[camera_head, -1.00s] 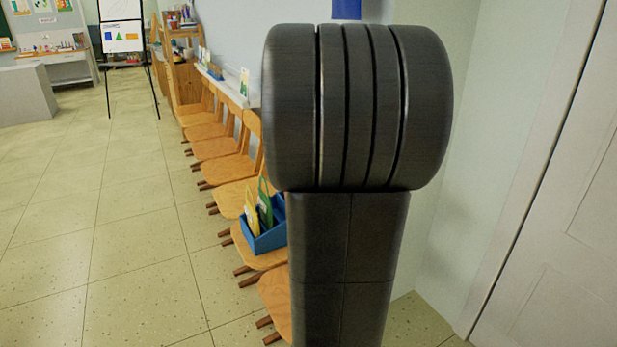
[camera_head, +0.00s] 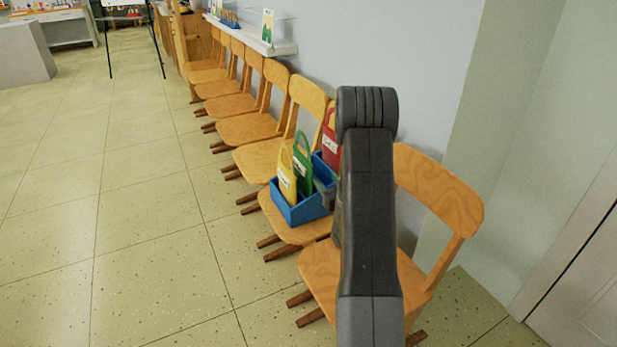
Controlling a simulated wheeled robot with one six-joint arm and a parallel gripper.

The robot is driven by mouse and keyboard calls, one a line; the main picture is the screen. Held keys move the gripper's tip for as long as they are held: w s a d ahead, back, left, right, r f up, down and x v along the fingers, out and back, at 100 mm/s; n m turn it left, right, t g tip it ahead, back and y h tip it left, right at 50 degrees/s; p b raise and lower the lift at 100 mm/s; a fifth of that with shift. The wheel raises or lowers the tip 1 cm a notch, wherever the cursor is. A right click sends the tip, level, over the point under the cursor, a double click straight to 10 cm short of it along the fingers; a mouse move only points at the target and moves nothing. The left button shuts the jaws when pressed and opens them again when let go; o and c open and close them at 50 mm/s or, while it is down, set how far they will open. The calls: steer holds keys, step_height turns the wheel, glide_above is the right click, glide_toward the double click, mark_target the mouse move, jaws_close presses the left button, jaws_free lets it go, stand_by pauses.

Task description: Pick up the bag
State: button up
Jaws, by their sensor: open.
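Three bag-like items with handle loops and white labels stand on a wooden chair: a yellow bag (camera_head: 287,176), a green bag (camera_head: 303,161) and a red bag (camera_head: 331,145). The yellow and green ones stand upright in an open blue box (camera_head: 299,211) on the chair seat. The red one is farther back by a second blue part (camera_head: 322,170), partly covered by my dark arm. My arm rises through the middle right of the picture. I cannot make out my gripper; my arm hides the space just right of the box.
A row of wooden chairs (camera_head: 246,127) runs along the wall. The nearest chair (camera_head: 438,194) is partly behind my arm. A white shelf (camera_head: 250,37) is on the wall, an easel (camera_head: 133,20) stands far back, and a door (camera_head: 575,280) is at right. The left floor is clear.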

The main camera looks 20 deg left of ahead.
mark_target(313, 167)
steer(key=b+x, duration=0.1)
steer(key=x, duration=0.7)
steer(key=shift+a, duration=0.3)
steer(key=shift+b+x, duration=0.5)
steer(key=shift+x, duration=2.2)
steer(key=shift+c, duration=0.4)
jaws_close()
